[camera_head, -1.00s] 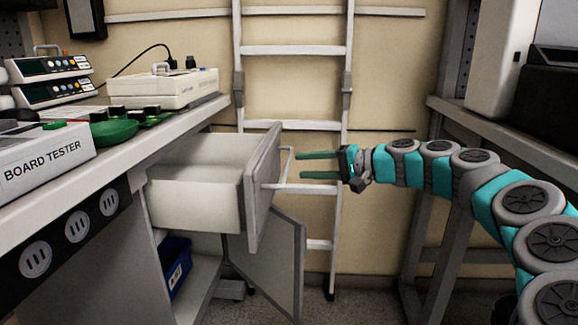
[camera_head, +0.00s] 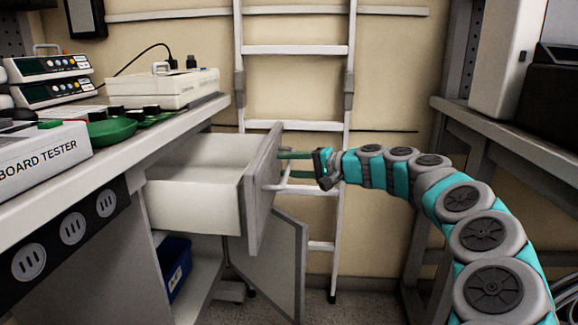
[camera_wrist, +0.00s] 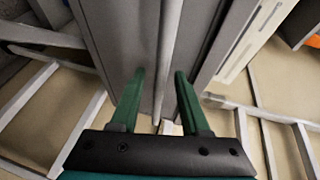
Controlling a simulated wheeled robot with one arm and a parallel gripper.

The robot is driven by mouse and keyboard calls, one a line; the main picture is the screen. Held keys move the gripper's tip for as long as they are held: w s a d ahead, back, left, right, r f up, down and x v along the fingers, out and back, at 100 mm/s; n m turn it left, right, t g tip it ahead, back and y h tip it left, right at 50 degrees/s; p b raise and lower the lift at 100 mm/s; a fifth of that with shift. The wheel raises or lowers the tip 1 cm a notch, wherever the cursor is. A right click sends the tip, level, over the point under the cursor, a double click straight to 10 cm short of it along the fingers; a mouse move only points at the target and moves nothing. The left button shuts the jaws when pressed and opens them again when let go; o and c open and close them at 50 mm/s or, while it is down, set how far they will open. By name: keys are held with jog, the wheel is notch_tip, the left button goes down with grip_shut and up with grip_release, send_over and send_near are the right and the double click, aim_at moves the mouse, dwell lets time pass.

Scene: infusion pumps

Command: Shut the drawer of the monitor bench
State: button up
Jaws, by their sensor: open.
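The drawer (camera_head: 195,208) of the bench (camera_head: 150,150) on the left stands pulled out, its inside empty where I can see it. Its grey front panel (camera_head: 262,190) faces right and carries a bar handle (camera_head: 288,172). My gripper (camera_head: 284,165) is open at the handle, with its green fingers pointing left toward the drawer front. In the wrist view the handle bar (camera_wrist: 168,60) runs between the two open fingers (camera_wrist: 158,88), close to the panel. I cannot tell whether the fingers touch the bar or panel.
Below the drawer a cabinet door (camera_head: 275,262) hangs open, with a blue bin (camera_head: 174,268) inside. A white ladder (camera_head: 342,110) leans on the wall behind. A board tester (camera_head: 45,150) and pumps (camera_head: 48,85) stand on the bench top. Another bench (camera_head: 490,125) is at the right.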

grip_shut()
dwell(1.4)
